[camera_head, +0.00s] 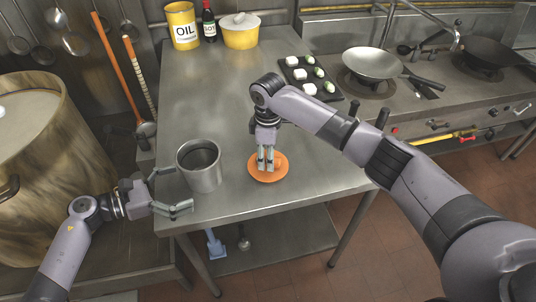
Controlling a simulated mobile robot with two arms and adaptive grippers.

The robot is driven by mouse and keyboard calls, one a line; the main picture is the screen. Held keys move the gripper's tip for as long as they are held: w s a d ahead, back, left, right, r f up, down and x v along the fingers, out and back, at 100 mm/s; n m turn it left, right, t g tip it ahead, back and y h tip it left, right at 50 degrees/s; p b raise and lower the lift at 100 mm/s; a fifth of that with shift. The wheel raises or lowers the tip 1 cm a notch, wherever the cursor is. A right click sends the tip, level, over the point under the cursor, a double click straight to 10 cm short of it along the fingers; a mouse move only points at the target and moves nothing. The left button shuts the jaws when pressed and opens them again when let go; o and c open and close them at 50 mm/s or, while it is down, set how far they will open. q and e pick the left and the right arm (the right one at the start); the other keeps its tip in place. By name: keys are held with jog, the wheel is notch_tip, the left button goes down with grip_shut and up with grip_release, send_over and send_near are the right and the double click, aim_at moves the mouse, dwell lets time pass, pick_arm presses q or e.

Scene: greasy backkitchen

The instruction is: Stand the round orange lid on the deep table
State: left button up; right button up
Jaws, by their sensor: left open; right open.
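The round orange lid (268,177) lies flat on the steel deep table (217,93), near its front edge. My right gripper (265,167) points down over the lid, its fingertips at the lid's middle. It is open, and the fingers partly hide the lid's centre; I cannot tell whether they touch it. My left gripper (173,188) is open at the table's left front edge, its fingers spread toward a grey metal pot (199,168). Nothing shows between the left fingers except the pot's near side.
A yellow oil can (183,27), dark bottle (209,24) and yellow pot (240,33) stand at the back. A black tray (308,79) holds white and green pieces. A stove with woks (372,64) is right; a large vat (35,140) is left. The table's middle is clear.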

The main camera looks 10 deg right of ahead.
jog(key=shift+o, duration=0.4)
jog(key=shift+o, duration=1.3)
pick_arm(q)
jog(key=shift+r, duration=0.1)
pick_arm(e)
jog(key=shift+r, duration=0.1)
notch_tip(320, 180, up, 8)
jog(key=p, duration=0.8)
jog(key=shift+p, duration=0.3)
pick_arm(q)
notch_tip(320, 180, up, 8)
jog(key=shift+r, duration=0.1)
